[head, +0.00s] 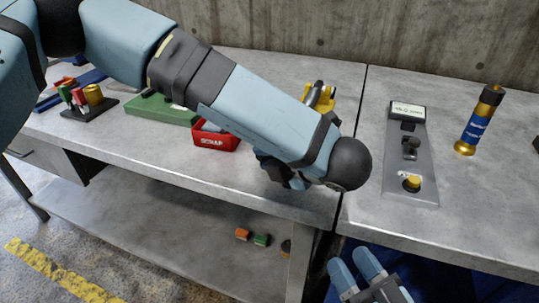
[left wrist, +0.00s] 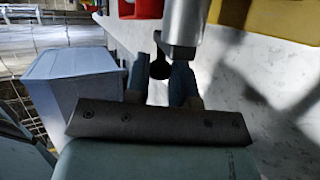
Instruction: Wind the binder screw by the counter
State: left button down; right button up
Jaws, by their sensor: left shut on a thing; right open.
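My left arm crosses the head view, and its gripper (head: 285,175) is largely hidden under the wrist at the bench's front edge. In the left wrist view its dark fingers (left wrist: 160,78) are shut on a black knob-ended handle (left wrist: 160,64), beside a grey metal cylinder (left wrist: 182,24). A yellow body (left wrist: 285,18) shows beside it; a yellow device (head: 319,97) shows behind my arm in the head view. I cannot tell where the screw itself is. A counter display (head: 408,111), unreadable, tops a grey plate (head: 401,166). My right gripper (head: 370,275) is open and empty below the bench front.
A red SCRAP bin (head: 216,140) stands left of my wrist, and a green block (head: 160,109) lies farther left. A blue and gold cylinder (head: 478,120) stands at the right. Small blocks lie on the lower shelf (head: 150,220).

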pick_arm(q)
jog(key=shift+r+m+t+y+b, duration=0.2)
jog(key=shift+t+y, duration=0.2)
jog(key=shift+y, duration=0.25)
jog(key=shift+r+m+t+y+b, duration=0.1)
jog(key=shift+r+m+t+y, duration=0.1)
jog(key=shift+t+y, duration=0.35)
pick_arm(e)
jog(key=shift+f, duration=0.15)
pick_arm(q)
jog(key=c, duration=1)
grip_release()
pick_arm(e)
jog(key=shift+f, duration=0.15)
pick_arm(q)
jog(key=shift+f, duration=0.1)
